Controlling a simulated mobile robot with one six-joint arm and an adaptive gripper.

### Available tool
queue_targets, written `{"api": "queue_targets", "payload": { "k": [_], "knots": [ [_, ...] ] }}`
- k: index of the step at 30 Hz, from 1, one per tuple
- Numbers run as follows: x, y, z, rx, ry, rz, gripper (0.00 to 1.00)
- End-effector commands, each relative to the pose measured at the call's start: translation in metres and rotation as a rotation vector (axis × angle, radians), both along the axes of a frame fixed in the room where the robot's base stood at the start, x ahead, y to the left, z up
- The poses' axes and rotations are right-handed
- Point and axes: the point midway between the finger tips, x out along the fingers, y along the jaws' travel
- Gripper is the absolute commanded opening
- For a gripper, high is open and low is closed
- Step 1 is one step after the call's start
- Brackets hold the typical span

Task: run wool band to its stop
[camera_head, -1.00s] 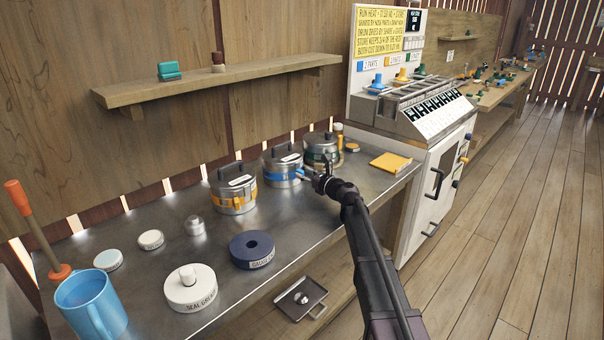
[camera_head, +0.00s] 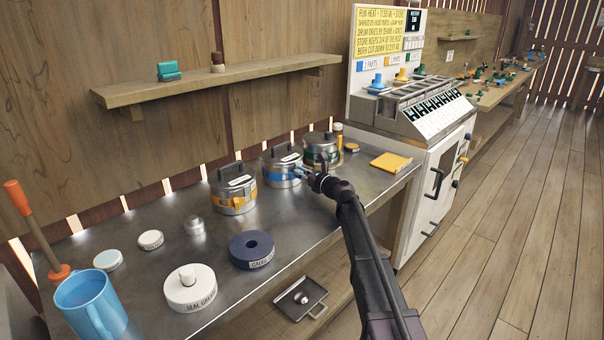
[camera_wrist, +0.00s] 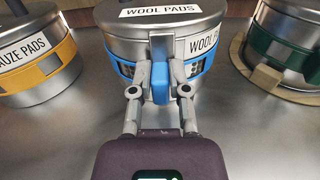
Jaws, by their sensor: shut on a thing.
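The wool drum (camera_head: 283,167) is a round metal pot labelled "WOOL PADS" in the wrist view (camera_wrist: 130,45). It stands on the metal bench between two similar drums. Its blue wool band (camera_wrist: 207,72) runs around the upper side, with a perforated strip showing on both sides of the front. A blue tab (camera_wrist: 160,84) sticks out from the band at the front. My gripper (camera_wrist: 161,72) is shut on this tab, one finger on each side. The head view shows my gripper (camera_head: 305,175) at the drum's right front. The band's far side is hidden.
The gauze drum (camera_head: 233,188) with a yellow band stands left, and a green-banded drum (camera_head: 322,150) stands right on a tan ring.

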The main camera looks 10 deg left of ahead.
Motion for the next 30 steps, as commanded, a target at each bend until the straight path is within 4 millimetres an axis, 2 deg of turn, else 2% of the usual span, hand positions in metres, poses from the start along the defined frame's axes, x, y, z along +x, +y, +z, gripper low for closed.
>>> {"api": "queue_targets", "payload": {
  "k": [6, 15, 16, 19, 30],
  "knots": [
    [-0.017, 0.016, 0.0, 0.0, 0.0, 0.005, 0.0],
    [-0.017, 0.018, 0.0, 0.0, 0.0, 0.003, 0.0],
    [-0.017, 0.018, 0.0, 0.0, 0.0, 0.003, 0.28],
    [-0.017, 0.018, 0.0, 0.0, 0.0, 0.003, 0.57],
    [-0.017, 0.018, 0.0, 0.0, 0.0, 0.003, 0.57]
  ]
}}
